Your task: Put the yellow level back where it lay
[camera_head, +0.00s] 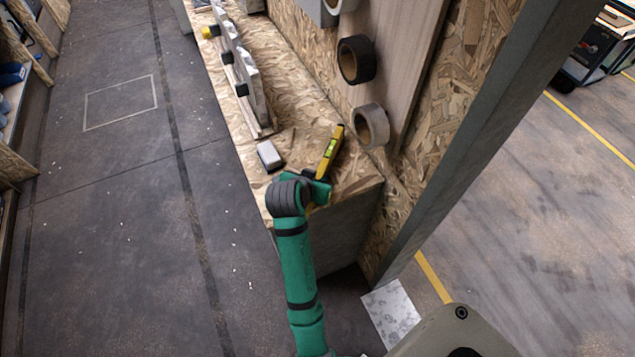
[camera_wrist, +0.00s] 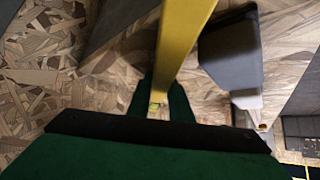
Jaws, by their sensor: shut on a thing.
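The yellow level (camera_head: 331,150) shows in the head view at the near end of the chipboard bench top (camera_head: 359,181), pointing away from me at a slant. Its green vial faces up. My gripper (camera_head: 318,191) is shut on the near part of the level and hides some of it. In the wrist view, the level (camera_wrist: 182,38) runs up from between the green fingers of my gripper (camera_wrist: 162,98). I cannot tell whether the level touches the bench top or is held just above it.
A small grey-white block (camera_head: 270,155) lies left of the level. A black tape roll (camera_head: 356,60) and a grey tape roll (camera_head: 372,125) stick out from the wall at right. A long rack with grey pieces (camera_head: 243,75) lines the bench's left side.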

